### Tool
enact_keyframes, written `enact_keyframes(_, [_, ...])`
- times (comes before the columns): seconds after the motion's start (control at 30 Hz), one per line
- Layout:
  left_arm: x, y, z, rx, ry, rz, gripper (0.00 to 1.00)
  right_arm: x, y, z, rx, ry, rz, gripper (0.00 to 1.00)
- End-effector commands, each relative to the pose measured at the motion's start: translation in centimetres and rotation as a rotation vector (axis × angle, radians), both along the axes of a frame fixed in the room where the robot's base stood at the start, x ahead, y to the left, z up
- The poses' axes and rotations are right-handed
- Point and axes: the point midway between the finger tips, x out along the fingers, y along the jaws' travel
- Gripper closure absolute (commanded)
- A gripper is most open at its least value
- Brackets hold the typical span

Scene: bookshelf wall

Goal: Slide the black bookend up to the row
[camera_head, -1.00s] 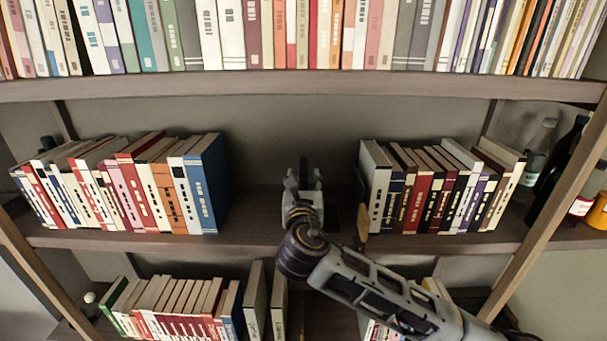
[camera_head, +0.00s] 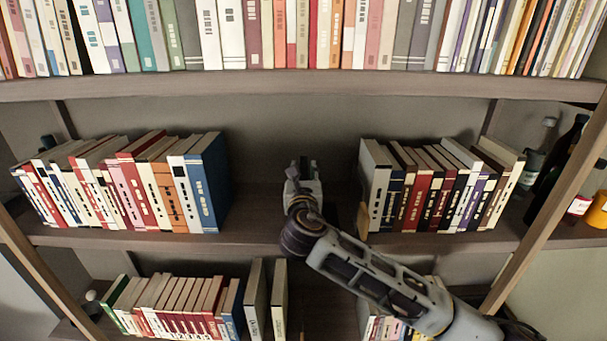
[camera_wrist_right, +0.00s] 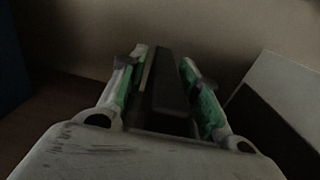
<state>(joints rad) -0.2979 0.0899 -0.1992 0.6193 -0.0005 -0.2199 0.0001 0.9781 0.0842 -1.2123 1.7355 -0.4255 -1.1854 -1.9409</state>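The black bookend (camera_wrist_right: 170,85) shows in the right wrist view as a dark upright slab between the two fingers of my right gripper (camera_wrist_right: 165,88). Whether both fingers press on it cannot be made out. In the head view my right gripper (camera_head: 304,178) is over the middle shelf, in the gap between two groups of books. There the bookend (camera_head: 304,166) is mostly hidden by the gripper. The left row of books (camera_head: 130,185) ends with a blue book, apart from the gripper. The right row (camera_head: 440,190) starts with a grey book. My left gripper is not in view.
The middle shelf board (camera_head: 262,240) has bare room on both sides of my right gripper. A thin brown panel (camera_head: 362,218) stands by the right row. Bottles (camera_head: 560,165) stand at the far right. The upper shelf (camera_head: 300,87) runs above, full of books.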

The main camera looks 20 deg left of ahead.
Motion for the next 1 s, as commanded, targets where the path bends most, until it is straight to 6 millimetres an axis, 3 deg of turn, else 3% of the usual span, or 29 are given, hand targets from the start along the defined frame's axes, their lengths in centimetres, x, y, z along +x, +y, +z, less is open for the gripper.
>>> enact_keyframes(0.03, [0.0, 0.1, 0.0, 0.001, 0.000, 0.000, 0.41, 0.0, 0.0, 0.0, 0.000, 0.000, 0.000, 0.79])
enact_keyframes(0.2, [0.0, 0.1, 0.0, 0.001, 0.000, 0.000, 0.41, 0.0, 0.0, 0.0, 0.000, 0.000, 0.000, 1.00])
enact_keyframes(1.0, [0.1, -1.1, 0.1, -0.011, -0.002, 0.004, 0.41, 0.3, -0.2, 0.0, -0.001, 0.001, -0.001, 1.00])
